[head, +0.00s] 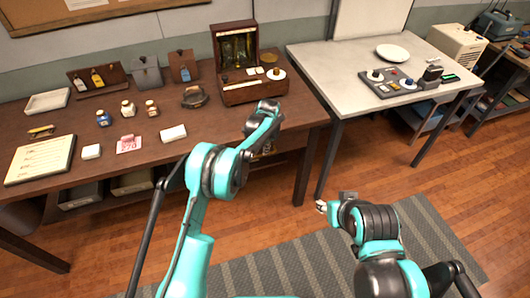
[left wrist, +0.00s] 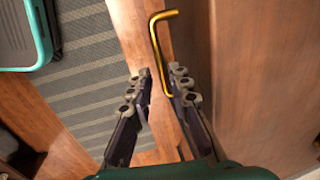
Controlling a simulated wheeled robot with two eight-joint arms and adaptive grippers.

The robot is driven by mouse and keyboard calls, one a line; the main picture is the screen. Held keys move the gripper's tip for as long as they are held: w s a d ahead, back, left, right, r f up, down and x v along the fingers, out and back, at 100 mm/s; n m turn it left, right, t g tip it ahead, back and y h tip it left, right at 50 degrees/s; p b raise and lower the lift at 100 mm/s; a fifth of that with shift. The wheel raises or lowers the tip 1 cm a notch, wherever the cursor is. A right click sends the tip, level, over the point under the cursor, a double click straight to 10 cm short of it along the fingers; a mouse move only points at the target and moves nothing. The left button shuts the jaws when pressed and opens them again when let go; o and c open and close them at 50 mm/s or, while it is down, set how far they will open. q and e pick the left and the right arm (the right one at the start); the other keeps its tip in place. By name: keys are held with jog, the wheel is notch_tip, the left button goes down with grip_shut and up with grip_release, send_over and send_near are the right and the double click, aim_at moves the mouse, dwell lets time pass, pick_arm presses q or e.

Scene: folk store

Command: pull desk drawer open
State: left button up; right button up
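The brown desk (head: 228,128) stands at the left of the head view; its drawer front is mostly hidden there behind my left arm. In the left wrist view a brass bar handle (left wrist: 157,45) stands out from a brown wooden front (left wrist: 245,75). My left gripper (left wrist: 160,82) is open. Its two fingers point at the handle, whose lower end shows close to the right finger's tip. I cannot tell whether they touch. My right gripper (head: 322,206) is small and partly hidden by its arm, over the floor right of the desk.
Bottles, cards and an open wooden case (head: 250,90) stand on the desk. A light-topped table (head: 345,75) with a white plate (head: 392,53) and a control panel is to the right. A striped grey mat (head: 425,235) lies on the wooden floor.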

pick_arm(q)
jog(key=shift+w+a+f+b, duration=0.1)
jog(key=shift+w+f+b, duration=0.1)
jog(key=shift+f, duration=0.75)
jog(key=shift+w+a+f+b, duration=0.1)
jog(key=shift+w+f+b, duration=0.05)
jog(key=shift+f, duration=0.8)
grip_shut()
jog(key=s+d+b, duration=0.1)
jog(key=s+d, duration=0.3)
jog(key=s, duration=1)
jog(key=s+d+b, duration=0.2)
jog(key=s+d, duration=0.3)
jog(key=s, duration=0.8)
jog(key=shift+s, duration=0.35)
grip_release()
